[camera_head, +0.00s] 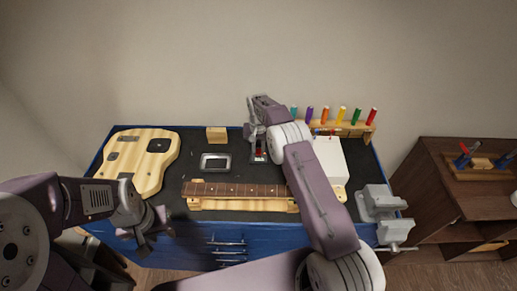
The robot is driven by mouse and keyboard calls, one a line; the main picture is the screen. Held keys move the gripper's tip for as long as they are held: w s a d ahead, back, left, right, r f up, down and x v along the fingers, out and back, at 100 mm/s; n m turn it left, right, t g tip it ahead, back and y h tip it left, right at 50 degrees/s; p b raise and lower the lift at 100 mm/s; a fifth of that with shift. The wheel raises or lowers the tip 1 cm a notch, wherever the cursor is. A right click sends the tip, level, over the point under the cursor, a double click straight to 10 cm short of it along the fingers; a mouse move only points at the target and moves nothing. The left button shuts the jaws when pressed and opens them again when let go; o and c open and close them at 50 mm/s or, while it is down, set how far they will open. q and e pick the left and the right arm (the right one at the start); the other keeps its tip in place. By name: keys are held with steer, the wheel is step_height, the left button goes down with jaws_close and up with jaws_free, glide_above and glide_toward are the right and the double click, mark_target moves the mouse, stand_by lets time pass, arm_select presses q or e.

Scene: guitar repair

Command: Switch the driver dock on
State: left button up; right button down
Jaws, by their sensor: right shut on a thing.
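A small dark upright unit with a red part (259,154), which looks like the driver dock, stands at the back middle of the bench. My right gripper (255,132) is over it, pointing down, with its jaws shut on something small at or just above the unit. The grip itself is too small and partly hidden to make out, and I cannot tell the switch's position. My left gripper (153,228) is low at the front left of the bench, apart from the dock, with its fingers spread and empty.
A guitar body (150,160) lies at the left, a fretted neck (235,190) in front. A grey tray (215,162) and wooden block (217,134) sit left of the dock. A white box (331,158), a rack of coloured-handled tools (350,130) and a vise (380,202) are right.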

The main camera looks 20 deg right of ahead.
mark_target(259, 153)
steer(key=c, duration=1.3)
jaws_free()
steer(key=shift+r, duration=0.35)
steer(key=r, duration=0.2)
steer(key=r+b, duration=0.1)
steer(key=r, duration=0.5)
steer(key=shift+s+a+r+b, duration=0.1)
steer(key=shift+s+r+b, duration=0.05)
steer(key=shift+s+b, duration=0.25)
